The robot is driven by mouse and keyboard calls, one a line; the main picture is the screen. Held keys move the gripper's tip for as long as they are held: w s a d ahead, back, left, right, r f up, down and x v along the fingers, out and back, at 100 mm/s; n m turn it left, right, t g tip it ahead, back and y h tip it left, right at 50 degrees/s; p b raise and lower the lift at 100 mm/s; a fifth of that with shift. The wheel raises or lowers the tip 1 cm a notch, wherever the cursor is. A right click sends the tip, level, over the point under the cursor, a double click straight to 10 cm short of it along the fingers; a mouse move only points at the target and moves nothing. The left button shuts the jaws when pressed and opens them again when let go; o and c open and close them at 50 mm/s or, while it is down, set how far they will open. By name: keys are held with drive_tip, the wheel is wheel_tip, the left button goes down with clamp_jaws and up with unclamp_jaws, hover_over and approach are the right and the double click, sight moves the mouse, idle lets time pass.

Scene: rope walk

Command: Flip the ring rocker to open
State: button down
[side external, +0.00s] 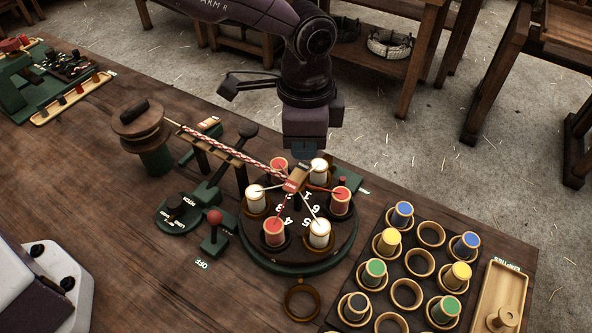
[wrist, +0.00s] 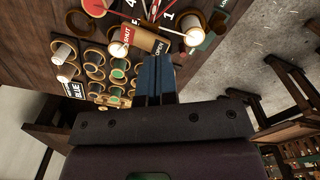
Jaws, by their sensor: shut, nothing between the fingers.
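The ring rocker (side external: 297,178) sits at the hub of the round dark bobbin table, where the threads meet. Which half is pressed down I cannot tell. My gripper (side external: 304,150) is above the rocker and toward its far side in the side view. In the wrist view its blue fingers (wrist: 155,62) are together and empty, with the tips close to the OPEN half. Contact cannot be made out.
Red and white bobbins (side external: 320,234) ring the hub closely. A striped rope (side external: 225,150) runs left to a wooden reel (side external: 140,125). A red-knobbed lever (side external: 214,218) stands at front left. A rack of coloured bobbins (side external: 375,272) lies right.

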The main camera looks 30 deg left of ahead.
sight(304, 165)
drive_tip(key=shift+f, duration=1.45)
idle(0.3)
drive_tip(key=shift+r, duration=4.05)
